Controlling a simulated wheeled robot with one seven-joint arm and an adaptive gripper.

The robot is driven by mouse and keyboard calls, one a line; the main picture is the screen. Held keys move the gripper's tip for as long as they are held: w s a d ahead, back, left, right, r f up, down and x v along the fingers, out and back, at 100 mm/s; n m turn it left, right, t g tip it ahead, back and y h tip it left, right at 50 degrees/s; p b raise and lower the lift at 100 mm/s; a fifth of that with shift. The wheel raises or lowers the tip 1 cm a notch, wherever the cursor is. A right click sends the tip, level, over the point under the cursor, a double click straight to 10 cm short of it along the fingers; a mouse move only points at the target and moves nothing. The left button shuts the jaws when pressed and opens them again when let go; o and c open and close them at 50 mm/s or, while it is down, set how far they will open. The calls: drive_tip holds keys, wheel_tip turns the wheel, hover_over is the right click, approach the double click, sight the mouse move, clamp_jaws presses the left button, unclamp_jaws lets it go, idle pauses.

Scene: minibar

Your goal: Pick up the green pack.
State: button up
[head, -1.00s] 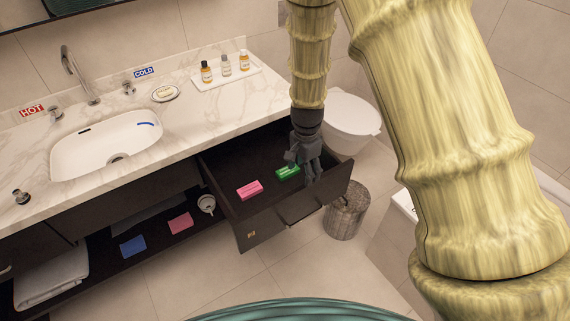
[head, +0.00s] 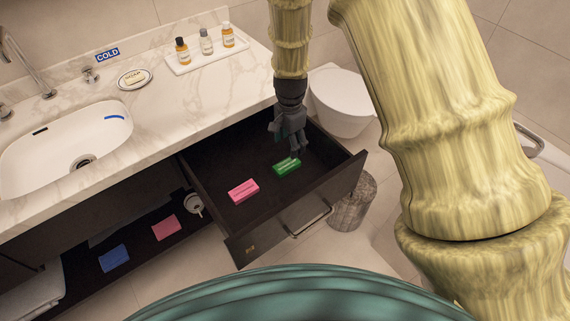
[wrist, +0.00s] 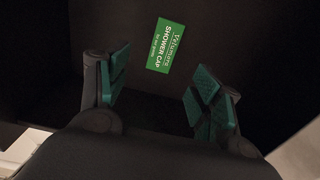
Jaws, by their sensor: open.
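The green pack (head: 287,166) lies flat in the open drawer, right of a pink pack. In the wrist view the green pack (wrist: 166,46) shows white "SHOWER CAP" lettering and lies tilted, beyond the fingertips and roughly between their lines. My gripper (head: 291,148) is inside the drawer space, just above and behind the green pack in the head view. In the wrist view my gripper (wrist: 160,92) has its two green-padded fingers spread wide with nothing between them. The exact height above the pack cannot be told.
The pink pack (head: 243,190) lies in the same drawer (head: 318,222), whose walls surround the gripper. The marble counter (head: 190,105) overhangs behind. A toilet (head: 340,100) and a woven bin (head: 354,205) stand to the right. Blue and pink packs lie on the lower shelf.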

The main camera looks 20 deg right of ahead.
hover_over(287, 164)
drive_tip(key=f, duration=0.5)
drive_tip(key=shift+s+d, duration=0.15)
drive_tip(key=shift+d, duration=0.1)
drive_tip(key=shift+w+a+f+p, duration=0.15)
drive_tip(key=shift+f+p, duration=0.2)
drive_tip(key=shift+f, duration=1)
drive_tip(key=shift+w+a+f+p, duration=0.1)
drive_tip(key=shift+f+p, duration=0.25)
drive_tip(key=shift+f, duration=1)
drive_tip(key=shift+c, duration=0.4)
drive_tip(key=c, duration=0.8)
